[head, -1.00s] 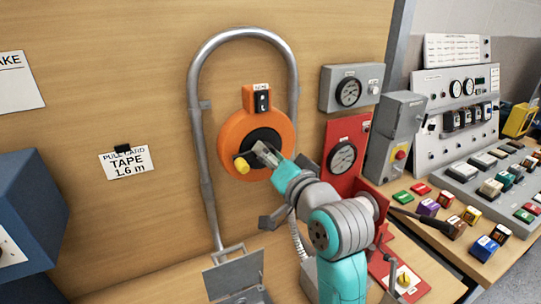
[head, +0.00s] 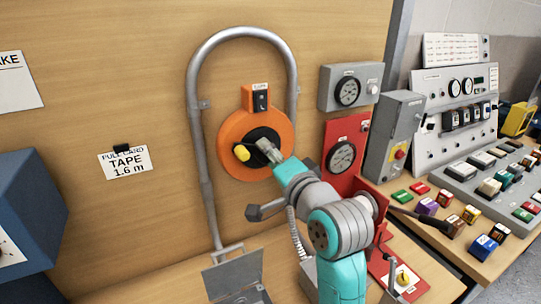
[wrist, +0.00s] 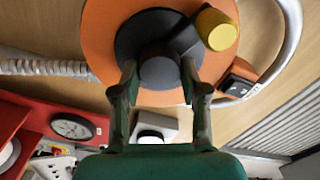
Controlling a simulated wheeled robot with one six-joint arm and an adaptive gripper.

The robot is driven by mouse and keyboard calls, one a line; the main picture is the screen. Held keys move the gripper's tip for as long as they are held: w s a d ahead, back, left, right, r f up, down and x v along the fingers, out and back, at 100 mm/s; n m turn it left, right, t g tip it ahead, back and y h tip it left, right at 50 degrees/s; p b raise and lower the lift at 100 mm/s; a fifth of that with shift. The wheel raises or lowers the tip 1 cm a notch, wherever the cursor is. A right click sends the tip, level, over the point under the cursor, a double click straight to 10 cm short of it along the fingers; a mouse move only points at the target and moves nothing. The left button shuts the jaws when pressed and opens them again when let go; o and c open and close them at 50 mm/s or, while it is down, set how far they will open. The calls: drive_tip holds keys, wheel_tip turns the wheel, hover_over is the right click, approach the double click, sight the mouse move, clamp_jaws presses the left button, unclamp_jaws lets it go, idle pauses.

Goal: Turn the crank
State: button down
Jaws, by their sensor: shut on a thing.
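The crank has a dark round hub (wrist: 160,72) at the middle of an orange disc-shaped housing (head: 228,130) on the wooden wall. A short dark arm runs from the hub to a yellow knob (head: 241,153), which sits left of the hub in the head view. In the wrist view the yellow knob (wrist: 216,30) is at the upper right. My gripper (head: 268,150) reaches the housing from the lower right. In the wrist view its two fingers (wrist: 161,82) are on either side of the hub, shut on it. The knob is outside the fingers.
A grey pipe (head: 203,160) arches around the housing. A grey open-lidded box (head: 235,273) is below. A red gauge panel (head: 345,130) and a grey switch box (head: 395,125) stand to the right. A control desk (head: 470,165) with many blocks is far right.

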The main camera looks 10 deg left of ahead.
drive_tip(key=shift+r, duration=0.15)
drive_tip(key=c, duration=0.6)
unclamp_jaws()
drive_tip(key=shift+w+a, duration=0.1)
drive_tip(key=v, duration=1.2)
